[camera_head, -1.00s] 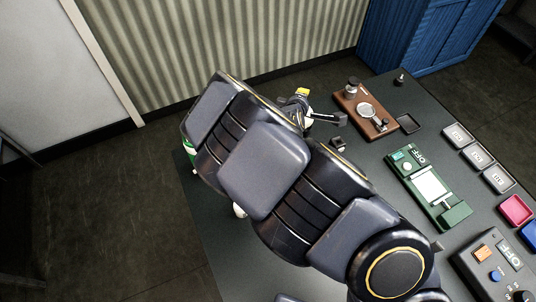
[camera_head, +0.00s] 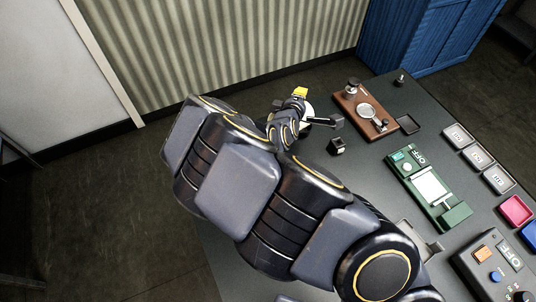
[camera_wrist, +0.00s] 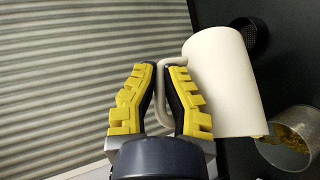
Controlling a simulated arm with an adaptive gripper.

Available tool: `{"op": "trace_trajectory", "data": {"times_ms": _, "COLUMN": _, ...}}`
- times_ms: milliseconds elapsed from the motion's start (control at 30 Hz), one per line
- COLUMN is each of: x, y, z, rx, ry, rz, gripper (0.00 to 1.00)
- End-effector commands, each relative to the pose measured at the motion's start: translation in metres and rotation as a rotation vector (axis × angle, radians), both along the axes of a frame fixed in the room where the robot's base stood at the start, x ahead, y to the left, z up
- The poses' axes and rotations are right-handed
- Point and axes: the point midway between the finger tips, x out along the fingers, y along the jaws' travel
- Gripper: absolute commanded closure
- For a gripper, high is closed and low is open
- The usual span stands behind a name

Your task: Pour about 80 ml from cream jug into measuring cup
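The white cream jug (camera_wrist: 222,82) is tilted in the wrist view, its mouth end toward the lower right. My gripper (camera_wrist: 160,72) has its yellow-padded fingers on either side of the jug's handle (camera_wrist: 162,98) and looks shut on it. A round, see-through or shiny cup (camera_wrist: 288,150), probably the measuring cup, sits just beyond the jug's lower right end with yellowish contents; its level is unreadable. In the head view my gripper (camera_head: 299,92) is at the table's far left corner, and only a sliver of the white jug (camera_head: 309,112) shows.
A brown wooden board with a round metal part (camera_head: 366,112), a small black block (camera_head: 337,146) and a green scale-like device (camera_head: 428,186) stand to the right. A dark round opening (camera_wrist: 256,34) shows in the wrist view. My arm hides the table's left side.

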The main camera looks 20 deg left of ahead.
Motion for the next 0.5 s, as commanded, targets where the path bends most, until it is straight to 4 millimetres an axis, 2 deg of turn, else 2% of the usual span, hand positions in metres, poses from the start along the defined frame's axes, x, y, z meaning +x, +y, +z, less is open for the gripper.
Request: {"op": "trace_trajectory", "data": {"times_ms": 500, "x": -0.0038, "y": 0.0016, "z": 0.0035, "rx": -0.012, "ry": -0.033, "rz": -0.002, "gripper": 1.00}}
